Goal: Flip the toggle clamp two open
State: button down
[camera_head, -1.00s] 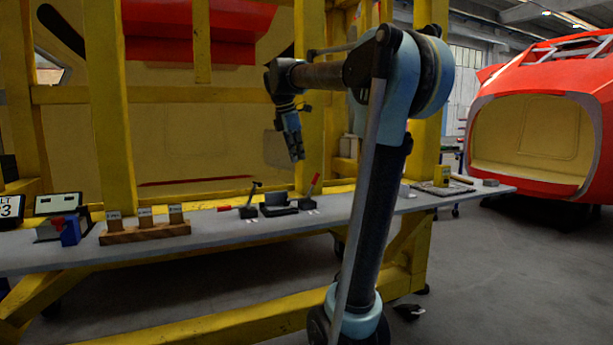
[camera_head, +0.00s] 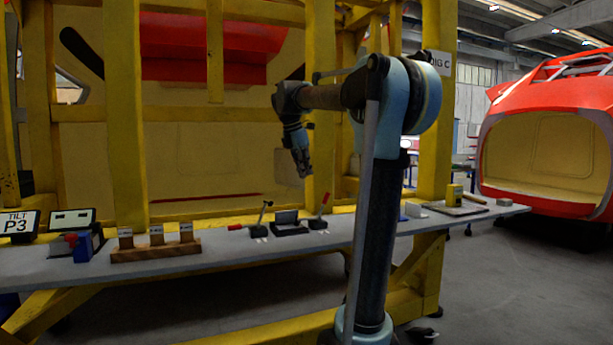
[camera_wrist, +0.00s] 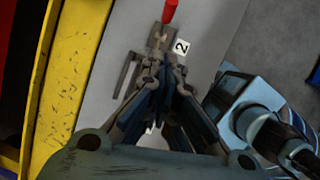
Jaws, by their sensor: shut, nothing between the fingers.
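Toggle clamp two (camera_wrist: 163,38) shows at the top of the wrist view beside a white label marked 2, with its red handle tip at the top edge. In the head view the right-hand clamp (camera_head: 319,222), with its red handle standing up and tilted, appears to be this one; its label is too small to read there. My gripper (camera_head: 306,174) is shut and empty, hanging above the bench over the clamp area. In the wrist view the fingertips (camera_wrist: 155,68) overlap the near side of the clamp; I cannot tell contact from this view.
Another clamp (camera_head: 259,229) stands to the left, with its red handle lying low and a black arm upright. A dark fixture (camera_head: 290,228) sits between the clamps. A wooden block row (camera_head: 157,250) is farther left on the grey bench (camera_head: 220,262). Yellow posts (camera_head: 125,110) rise behind.

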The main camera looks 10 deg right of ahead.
jog(key=w+d+f, duration=0.3)
jog(key=d+f, duration=0.2)
jog(key=f, duration=0.4)
jog(key=shift+d, duration=0.25)
jog(key=shift+a, duration=0.15)
